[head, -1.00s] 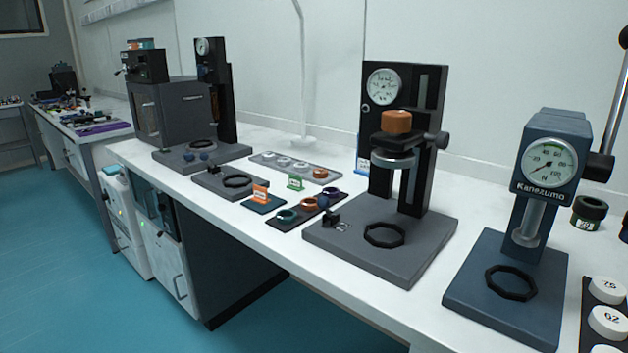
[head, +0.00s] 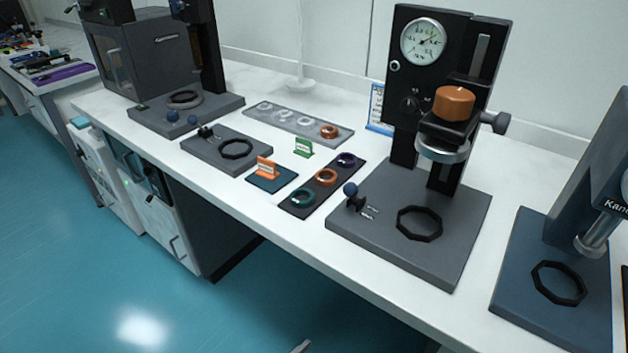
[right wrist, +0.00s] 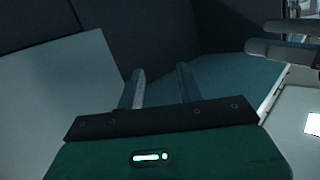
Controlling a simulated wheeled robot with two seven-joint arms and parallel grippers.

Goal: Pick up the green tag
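The green tag (head: 303,148) stands upright on the white bench in the head view. It is between the grey tray of lenses and the orange tag (head: 266,167), which stands on a dark blue pad. No gripper is near the green tag. My right gripper (right wrist: 161,80) shows in the right wrist view with its two fingers apart and nothing between them. The green tag does not show in that view.
A dark strip (head: 300,206) with three rings lies right of the orange tag. A grey tray (head: 336,142) with several round pieces lies behind the green tag. A tall gauge press (head: 461,223) stands to the right. A low grey base (head: 212,158) lies to the left.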

